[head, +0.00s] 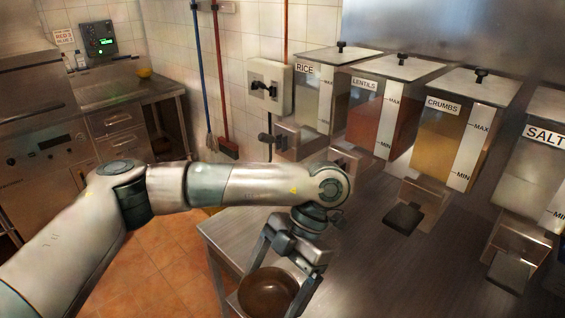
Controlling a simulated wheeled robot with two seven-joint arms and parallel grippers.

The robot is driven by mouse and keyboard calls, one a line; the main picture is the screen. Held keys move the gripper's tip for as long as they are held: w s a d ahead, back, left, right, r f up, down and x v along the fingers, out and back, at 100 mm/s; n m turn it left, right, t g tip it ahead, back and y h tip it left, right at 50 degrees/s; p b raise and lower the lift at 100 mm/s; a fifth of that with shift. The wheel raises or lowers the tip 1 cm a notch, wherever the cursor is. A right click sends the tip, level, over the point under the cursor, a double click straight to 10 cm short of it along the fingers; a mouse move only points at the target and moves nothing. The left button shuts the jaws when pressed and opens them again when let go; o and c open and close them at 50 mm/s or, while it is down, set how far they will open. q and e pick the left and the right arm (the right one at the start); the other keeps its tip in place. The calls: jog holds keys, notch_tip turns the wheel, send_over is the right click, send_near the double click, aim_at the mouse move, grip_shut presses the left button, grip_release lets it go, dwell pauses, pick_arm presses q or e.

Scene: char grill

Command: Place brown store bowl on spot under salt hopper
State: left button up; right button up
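The brown bowl (268,292) is at the bottom centre of the head view, by the near left corner of the steel counter. My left gripper (282,272) reaches down over it, with fingers on either side of the bowl. The fingers look spread about the bowl's width; whether they press on it is unclear. Whether the bowl rests on the counter or hangs is also unclear. The salt hopper (540,165) stands at the right edge, partly cut off. Its steel outlet (513,262) is below it, and the spot underneath is mostly hidden. My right gripper is not visible.
The crumbs hopper (440,135), lentils hopper (372,120) and rice hopper (312,100) stand in a row left of salt, their outlets jutting forward. The steel counter (385,270) is bare in front of them. Its left edge drops to a tiled floor (140,265).

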pick_arm(q)
jog(key=w+a+m+t, duration=0.1)
jog(key=a+m+t, duration=0.1)
jog(key=m, duration=0.3)
jog(key=w+a+r+m+t, duration=0.1)
jog(key=a+m+t, duration=0.2)
jog(key=a+m, duration=0.1)
jog(key=w+a+m+t, duration=0.1)
jog(key=a+m+t, duration=0.2)
jog(key=m, duration=0.2)
jog(key=shift+w+a+r+m, duration=0.2)
jog(key=shift+w+m, duration=0.05)
jog(key=shift+m, duration=0.15)
jog(key=a+m+t+h, duration=0.1)
jog(key=a+m, duration=0.1)
jog(key=m, duration=0.1)
jog(key=w+a+r+m+t+h, duration=0.1)
jog(key=a+m+h, duration=0.1)
jog(key=a+m, duration=0.1)
jog(key=a+r+m+h, duration=0.1)
jog(key=a+m+h, duration=0.1)
jog(key=m, duration=0.3)
jog(key=shift+w+a+r+t, duration=0.1)
jog(key=shift+w+a+t, duration=0.1)
jog(key=shift+a, duration=0.2)
jog(key=shift+w+a+r+t, duration=0.1)
jog(key=shift+w+a+t, duration=0.1)
jog(key=shift+a, duration=0.15)
